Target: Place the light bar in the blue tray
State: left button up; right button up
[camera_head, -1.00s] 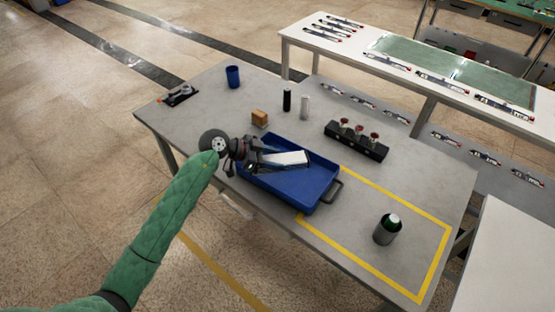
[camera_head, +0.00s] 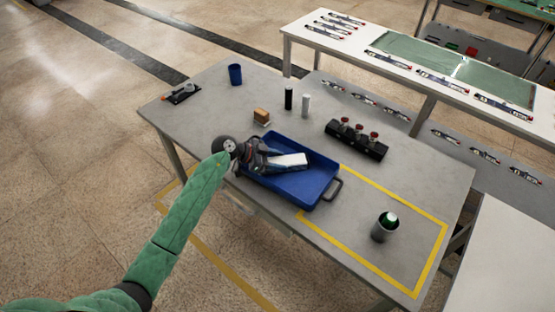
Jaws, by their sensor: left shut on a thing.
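The light bar (camera_head: 289,161) is a white, box-like bar at the middle of the picture. It lies over the inside of the blue tray (camera_head: 310,196), close to the tray floor; I cannot tell whether it touches it. My left gripper (camera_head: 268,160) reaches in over the tray's left end and is shut on the bar's left end. The gripper hides that end of the bar and part of the tray. The tray sits on the grey table and has a dark handle at its right end. My right gripper is not in view.
Behind the tray stand a tan block (camera_head: 261,116), a black bottle (camera_head: 288,98) and a white bottle (camera_head: 306,104). A black block with red knobs (camera_head: 356,141) is to the right. A grey can with a green top (camera_head: 385,227) stands inside the yellow outline. A blue cup (camera_head: 235,75) is at the back.

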pick_arm(q)
jog(key=o, duration=1.1)
jog(key=shift+f, duration=0.1)
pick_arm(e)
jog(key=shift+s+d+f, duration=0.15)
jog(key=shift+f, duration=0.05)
pick_arm(q)
jog(key=shift+a, duration=0.35)
jog(key=b+v, duration=0.3)
jog(key=v, duration=0.7)
jog(key=shift+s+a+r, duration=0.2)
jog(key=shift+a+r, duration=0.35)
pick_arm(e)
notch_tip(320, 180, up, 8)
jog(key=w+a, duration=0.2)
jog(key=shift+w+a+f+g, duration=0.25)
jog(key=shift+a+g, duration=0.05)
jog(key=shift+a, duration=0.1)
